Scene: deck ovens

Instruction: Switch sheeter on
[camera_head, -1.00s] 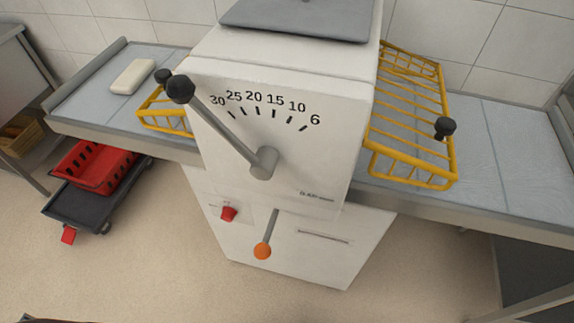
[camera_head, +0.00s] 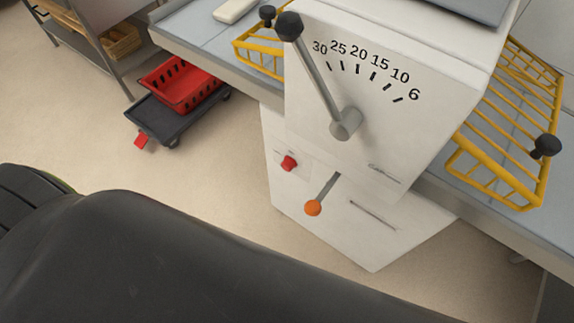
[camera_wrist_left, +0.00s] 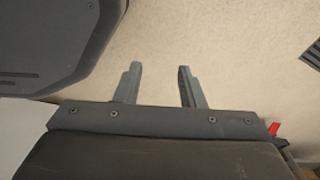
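The white dough sheeter (camera_head: 390,125) stands right of centre in the head view. Its front has a thickness scale from 30 to 6 and a long grey lever (camera_head: 318,80) with a black knob, pointing up-left near 30. Below are a red rotary switch (camera_head: 288,162) on the left and a short lever with an orange ball (camera_head: 313,208). My left gripper (camera_wrist_left: 160,84) shows in the left wrist view, its two fingers apart, with only floor between them. It touches nothing there. My right gripper is not in view.
Yellow wire guards (camera_head: 505,150) flank the sheeter over its side tables. A white dough block (camera_head: 233,10) lies on the left table. A red crate (camera_head: 185,85) sits on a dark dolly (camera_head: 175,118) at left. Floor before the sheeter is clear, apart from my dark arm.

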